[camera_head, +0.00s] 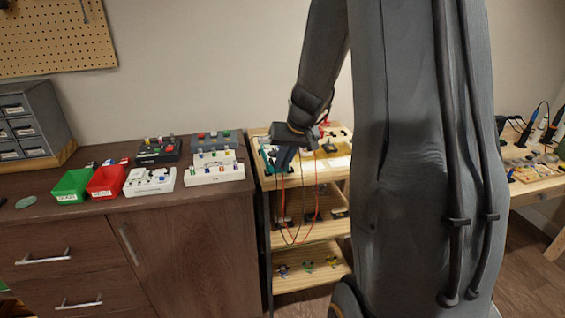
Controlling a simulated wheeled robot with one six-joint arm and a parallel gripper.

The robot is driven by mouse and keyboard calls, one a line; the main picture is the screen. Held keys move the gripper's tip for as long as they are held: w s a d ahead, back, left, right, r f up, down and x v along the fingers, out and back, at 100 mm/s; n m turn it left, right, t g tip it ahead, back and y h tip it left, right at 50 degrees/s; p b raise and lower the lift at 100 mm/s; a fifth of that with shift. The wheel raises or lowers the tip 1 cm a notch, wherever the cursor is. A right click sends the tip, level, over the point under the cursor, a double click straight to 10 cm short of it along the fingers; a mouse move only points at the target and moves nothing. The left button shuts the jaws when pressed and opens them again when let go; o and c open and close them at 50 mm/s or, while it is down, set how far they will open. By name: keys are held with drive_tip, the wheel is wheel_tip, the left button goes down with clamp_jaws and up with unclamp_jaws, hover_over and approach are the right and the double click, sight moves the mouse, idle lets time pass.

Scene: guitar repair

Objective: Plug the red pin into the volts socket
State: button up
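My gripper (286,158) hangs down over the top shelf of a wooden rack (335,174) in the head view. It is small and dark, and I cannot tell whether its fingers are open or shut. A thin red cable (317,190) and dark cables hang in front of the rack, below and beside my gripper. A small red piece (323,127) shows just right of my wrist; I cannot tell whether it is the red pin. A teal-edged object (268,155) lies at the shelf's left, partly hidden by my gripper. I cannot make out the volts socket.
A dark brown cabinet (180,250) stands left of the rack. It bears a green bin (71,185), a red bin (107,182) and several small boxes with coloured parts. My arm hides the area right of the rack. A workbench (530,190) with tools stands at far right.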

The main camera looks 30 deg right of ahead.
drive_tip(key=shift+r, duration=0.1)
wheel_tip(320, 180, up, 3)
drive_tip(key=shift+f+p, duration=0.1)
drive_tip(key=shift+p, duration=1)
drive_tip(key=o, duration=1)
wheel_tip(320, 180, up, 7)
drive_tip(key=p, duration=0.5)
